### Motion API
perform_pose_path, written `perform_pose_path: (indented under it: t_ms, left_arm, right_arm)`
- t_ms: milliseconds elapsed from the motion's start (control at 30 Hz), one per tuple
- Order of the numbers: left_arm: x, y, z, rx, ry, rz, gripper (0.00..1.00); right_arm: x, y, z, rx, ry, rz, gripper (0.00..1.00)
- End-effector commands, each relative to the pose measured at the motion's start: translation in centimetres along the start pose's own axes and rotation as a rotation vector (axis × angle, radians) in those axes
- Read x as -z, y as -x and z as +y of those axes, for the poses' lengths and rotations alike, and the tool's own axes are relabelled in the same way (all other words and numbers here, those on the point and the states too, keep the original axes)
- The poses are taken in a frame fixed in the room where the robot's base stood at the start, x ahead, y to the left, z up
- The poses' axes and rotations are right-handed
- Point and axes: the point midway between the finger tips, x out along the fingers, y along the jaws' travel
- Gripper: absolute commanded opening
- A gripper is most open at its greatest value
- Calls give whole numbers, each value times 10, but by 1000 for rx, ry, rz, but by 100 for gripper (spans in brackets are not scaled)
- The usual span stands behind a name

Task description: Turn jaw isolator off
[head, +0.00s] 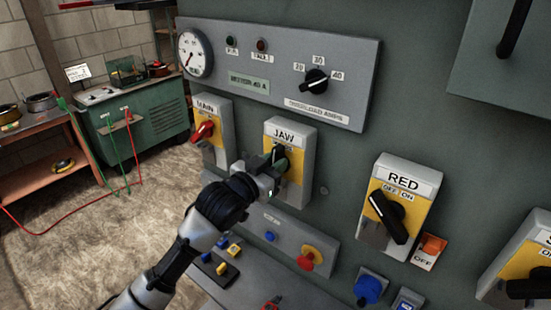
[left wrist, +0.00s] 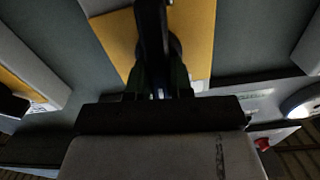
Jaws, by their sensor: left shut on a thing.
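The jaw isolator (head: 290,131) is a light grey box with a yellow face and a "JAW" label, mounted on the dark green panel. My left gripper (head: 279,160) is at its front and shut on the black handle of the isolator. In the left wrist view the black handle (left wrist: 152,30) stands between the fingers (left wrist: 157,84), in front of the yellow face (left wrist: 197,40). The gripper hides most of the handle and the position marks, so I cannot read its setting. My right gripper is in neither view.
The main isolator (head: 205,131) with a red handle is left of the jaw isolator. The RED isolator (head: 400,205) with a black handle is to the right. A gauge and dial panel (head: 270,68) is above. A red emergency button (head: 309,258) and blue knob (head: 368,289) sit below.

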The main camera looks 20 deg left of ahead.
Motion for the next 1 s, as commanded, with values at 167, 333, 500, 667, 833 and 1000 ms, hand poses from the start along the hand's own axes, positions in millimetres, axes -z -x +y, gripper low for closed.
perform_pose_path:
  t_ms: [167, 333, 500, 667, 833, 1000]
  left_arm:
    - [2, 0, -2, 0, 175, -3, 0]
    - [1, 0, -4, 1, 335, -3, 0]
    - [0, 0, -6, 1, 495, -3, 0]
    - [-2, 0, -8, 2, 631, -4, 0]
    - [-3, 0, -9, 1, 752, -3, 0]
    - [-4, 0, -10, 1, 837, -3, 0]
  right_arm:
    - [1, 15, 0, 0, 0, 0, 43]
    - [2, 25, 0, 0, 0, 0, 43]
    - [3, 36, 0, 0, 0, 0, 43]
    - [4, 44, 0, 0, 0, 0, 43]
    - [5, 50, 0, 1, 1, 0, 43]
    - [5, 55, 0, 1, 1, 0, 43]
